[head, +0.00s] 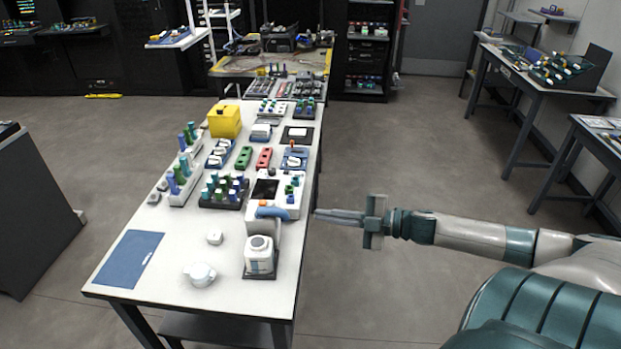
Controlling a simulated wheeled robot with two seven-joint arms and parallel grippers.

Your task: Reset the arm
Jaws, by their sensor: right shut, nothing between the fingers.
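My right gripper (337,215) comes in from the right and points left, just beyond the right edge of the long white table (205,250). Its fingers are together and hold nothing. It is beside a white device with a dark screen (265,188) and a blue handle (272,212), apart from both as far as I can tell. My left gripper is not in view.
The table carries a white bottle on a stand (259,255), small white round pieces (201,274), a blue mat (128,258), racks with green and blue pegs (222,190) and a yellow box (224,121). The floor right of the table (400,300) is clear.

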